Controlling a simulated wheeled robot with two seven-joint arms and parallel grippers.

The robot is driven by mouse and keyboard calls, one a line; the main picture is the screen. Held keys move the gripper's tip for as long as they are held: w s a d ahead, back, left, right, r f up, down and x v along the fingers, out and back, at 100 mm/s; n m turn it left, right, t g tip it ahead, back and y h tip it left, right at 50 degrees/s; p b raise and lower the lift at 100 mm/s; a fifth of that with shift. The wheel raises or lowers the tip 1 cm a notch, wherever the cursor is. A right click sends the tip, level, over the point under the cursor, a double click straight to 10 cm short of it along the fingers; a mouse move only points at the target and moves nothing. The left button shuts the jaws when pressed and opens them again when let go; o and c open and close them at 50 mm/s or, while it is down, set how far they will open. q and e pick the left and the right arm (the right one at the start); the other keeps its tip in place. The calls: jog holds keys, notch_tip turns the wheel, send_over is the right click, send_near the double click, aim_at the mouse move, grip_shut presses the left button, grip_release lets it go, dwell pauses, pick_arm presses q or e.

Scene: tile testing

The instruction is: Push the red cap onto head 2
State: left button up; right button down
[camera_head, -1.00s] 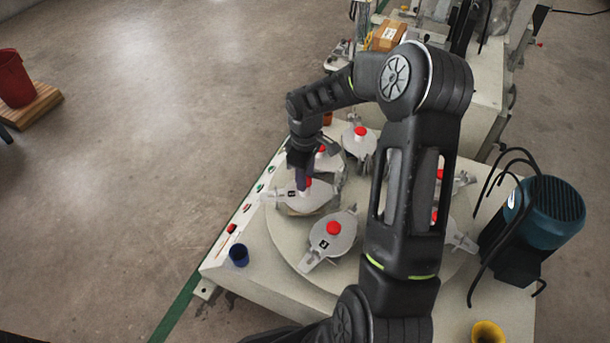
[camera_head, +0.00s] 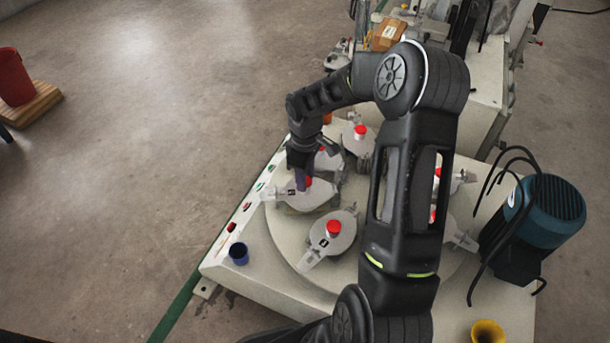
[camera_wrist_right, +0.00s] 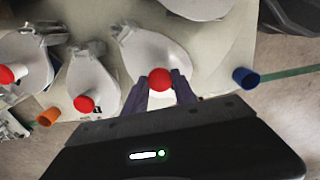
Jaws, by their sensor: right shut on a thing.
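My right gripper (camera_head: 302,182) reaches down over the turntable in the camera_head view, above a pale grey head plate (camera_head: 318,200). Its purple-grey fingers are shut on a red cap (camera_head: 309,182). In the right wrist view the red cap (camera_wrist_right: 160,79) sits between the fingertips of the gripper (camera_wrist_right: 161,86), over the rounded plate (camera_wrist_right: 155,54). The head numbers are too small to read, so I cannot tell which head is 2. Whether the cap touches the plate is hard to tell. My left gripper is not in view.
Other heads with red caps (camera_head: 333,227) (camera_head: 360,131) stand around the turntable (camera_head: 285,245). A blue cup (camera_head: 238,254) is on the front-left corner, a yellow cup (camera_head: 487,332) at the front right. A teal motor (camera_head: 550,210) with black hoses stands at right.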

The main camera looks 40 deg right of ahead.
jog(key=shift+f, duration=0.35)
dwell(0.7)
dwell(0.3)
jog(key=c, duration=0.9)
grip_release()
jog(key=o, duration=0.5)
jog(key=shift+c, duration=0.2)
jog(key=shift+r, duration=0.15)
jog(key=shift+r+p, duration=2.9)
jog(key=shift+r, duration=0.5)
